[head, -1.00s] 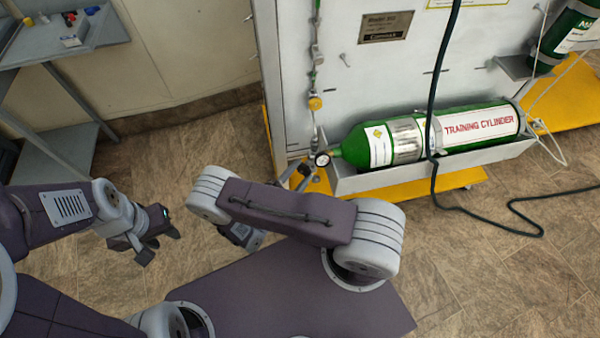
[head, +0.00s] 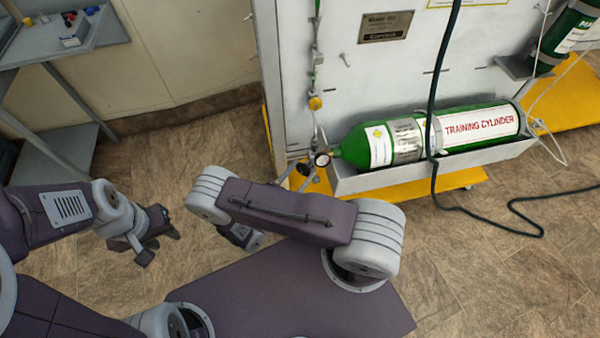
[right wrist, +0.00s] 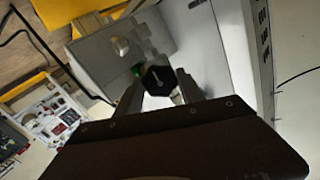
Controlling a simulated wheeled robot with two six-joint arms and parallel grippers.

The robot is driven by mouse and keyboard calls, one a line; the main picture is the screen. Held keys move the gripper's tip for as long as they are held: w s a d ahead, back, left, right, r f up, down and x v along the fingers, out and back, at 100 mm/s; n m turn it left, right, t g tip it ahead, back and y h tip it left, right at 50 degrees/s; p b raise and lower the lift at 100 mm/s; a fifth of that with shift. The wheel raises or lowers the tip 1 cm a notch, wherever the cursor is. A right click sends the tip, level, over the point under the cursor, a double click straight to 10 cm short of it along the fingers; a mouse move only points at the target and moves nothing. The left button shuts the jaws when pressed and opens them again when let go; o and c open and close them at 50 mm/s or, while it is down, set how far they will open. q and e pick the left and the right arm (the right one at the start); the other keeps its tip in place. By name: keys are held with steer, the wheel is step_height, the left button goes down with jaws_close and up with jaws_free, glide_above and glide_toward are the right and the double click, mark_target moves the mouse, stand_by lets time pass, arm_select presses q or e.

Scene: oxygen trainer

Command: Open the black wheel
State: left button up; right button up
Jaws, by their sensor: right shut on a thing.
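The black wheel (right wrist: 158,80) is a small dark knob with flat sides and a pale mark. In the right wrist view it sits between the two fingers of my right gripper (right wrist: 158,92), which is shut on it. In the head view my right gripper (head: 299,178) is just left of the round gauge (head: 322,159) at the neck of the green training cylinder (head: 375,147); the wheel cannot be made out there. My left gripper (head: 158,243) hangs over the floor at the left, its fingers apart and empty.
The cylinder lies in a grey tray (head: 400,178) on the white panel (head: 390,80). A dark hose (head: 437,90) hangs in front of it. A grey shelf (head: 60,45) stands at the far left. The floor between is clear.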

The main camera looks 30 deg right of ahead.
stand_by(0.3)
steer(key=o, duration=1.4)
steer(key=shift+c, duration=0.2)
steer(key=shift+s+a, duration=0.1)
steer(key=shift+a, duration=0.2)
steer(key=v, duration=0.8)
steer(key=shift+s+a+p, duration=0.15)
steer(key=shift+a+p, duration=0.05)
steer(key=shift+p, duration=0.2)
